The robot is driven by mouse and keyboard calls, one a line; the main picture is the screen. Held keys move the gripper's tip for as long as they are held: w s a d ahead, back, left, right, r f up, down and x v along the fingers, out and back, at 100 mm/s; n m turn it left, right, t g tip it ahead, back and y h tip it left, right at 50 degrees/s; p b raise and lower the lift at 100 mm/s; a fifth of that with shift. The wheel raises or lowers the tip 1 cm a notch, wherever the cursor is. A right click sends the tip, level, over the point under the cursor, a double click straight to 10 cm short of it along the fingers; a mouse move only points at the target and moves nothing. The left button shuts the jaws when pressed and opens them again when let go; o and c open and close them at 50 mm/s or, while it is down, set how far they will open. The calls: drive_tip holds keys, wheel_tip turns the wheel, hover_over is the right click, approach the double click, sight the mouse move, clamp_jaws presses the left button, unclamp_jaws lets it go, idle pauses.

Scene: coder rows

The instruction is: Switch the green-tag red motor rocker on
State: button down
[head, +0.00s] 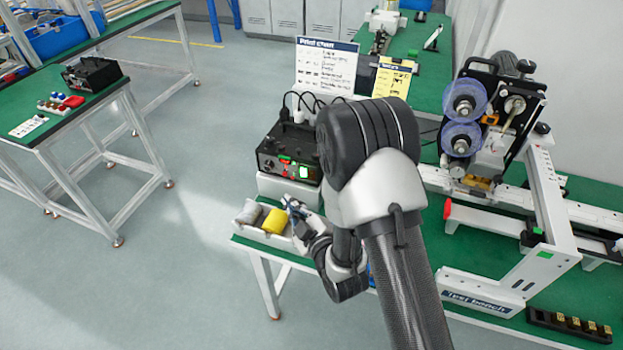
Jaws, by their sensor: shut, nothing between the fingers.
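A black control box (290,148) stands on a white block at the left end of the bench, with cables at its back. Its front carries a knob, small green tags and red and white parts; the red rocker (284,168) seems to be among them, too small to tell its on or off position. My gripper (289,203) is in front of and below the box, just above the white tray, apart from the box front. It looks shut and empty. My arm hides the right side of the box.
A white tray (262,238) with a grey and a yellow roll (275,221) lies below the gripper. A spool machine (490,120) fills the right.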

sight(312, 175)
drive_tip(key=w+d+f, duration=0.1)
drive_tip(key=w+d, duration=0.2)
drive_tip(key=w, duration=0.5)
drive_tip(key=shift+f, duration=0.15)
drive_tip(key=shift+b, duration=0.35)
idle(0.9)
drive_tip(key=shift+w+d+f+b, duration=0.1)
drive_tip(key=shift+w+b, duration=0.25)
drive_tip(key=shift+w+d, duration=0.1)
drive_tip(key=shift+w, duration=0.2)
idle(0.5)
drive_tip(key=shift+s+a+b, duration=0.25)
drive_tip(key=shift+s+b, duration=0.2)
drive_tip(key=shift+s, duration=0.25)
drive_tip(key=shift+s, duration=0.1)
